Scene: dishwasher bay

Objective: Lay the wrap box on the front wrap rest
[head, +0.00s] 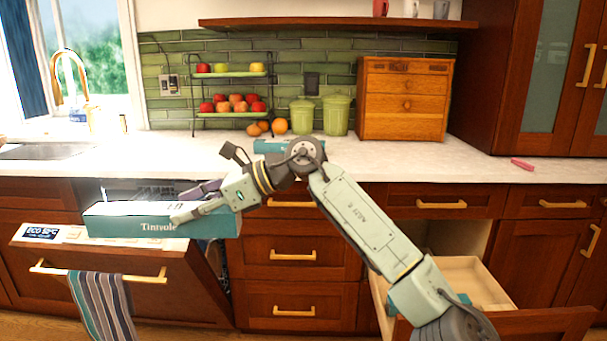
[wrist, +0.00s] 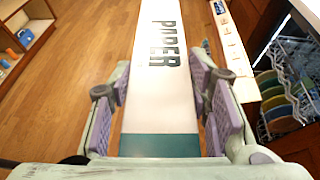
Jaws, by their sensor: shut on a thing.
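The long teal and white wrap box (head: 150,222) is held level in my gripper (head: 195,202), above the partly open dishwasher door in the head view. My gripper is shut on the box near its right end. In the wrist view the box (wrist: 160,75) runs away between the two finger pads, with "PAPER" on its white face and a teal band at the near end. I cannot make out the front wrap rest; teal pieces (head: 462,299) show in the open drawer (head: 465,270), partly hidden by my arm.
A striped towel (head: 103,305) hangs on the dishwasher door handle (head: 60,270). Dishes stand in the dishwasher rack (wrist: 285,120). Another teal box (head: 270,146) lies on the counter near a fruit stand (head: 231,114), green canisters (head: 336,114) and a wooden chest (head: 404,128). The counter's right part is mostly clear.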

